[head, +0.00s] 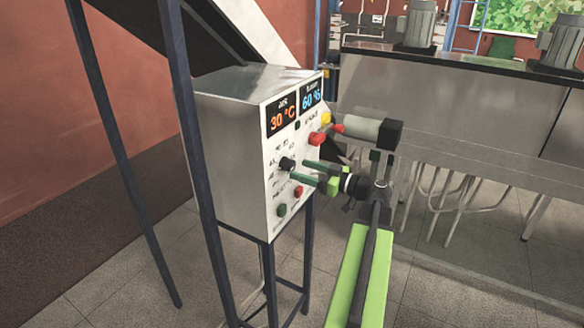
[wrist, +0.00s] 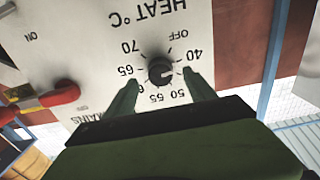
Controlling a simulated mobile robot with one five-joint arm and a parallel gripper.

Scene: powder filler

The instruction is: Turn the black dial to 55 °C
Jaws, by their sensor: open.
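The black dial (head: 287,164) is a round knob on the white front panel of a metal control box. In the wrist view, where the panel appears upside down, the dial (wrist: 160,70) sits under the "HEAT °C" label. A pale mark shows on its right side, towards the part of the scale between 40 and 50; the exact setting is hard to read. My gripper (head: 305,171) is open in front of the panel. In the wrist view its green fingers (wrist: 162,78) stand on either side of the dial, with visible gaps. The left finger partly covers the 60.
The box display (head: 282,114) reads 30 °C in orange; a blue display (head: 311,94) reads about 60. A red knob (head: 317,138) sits above and right of the dial, with red (head: 298,191) and green (head: 281,210) buttons below. Dark frame posts (head: 190,150) stand left.

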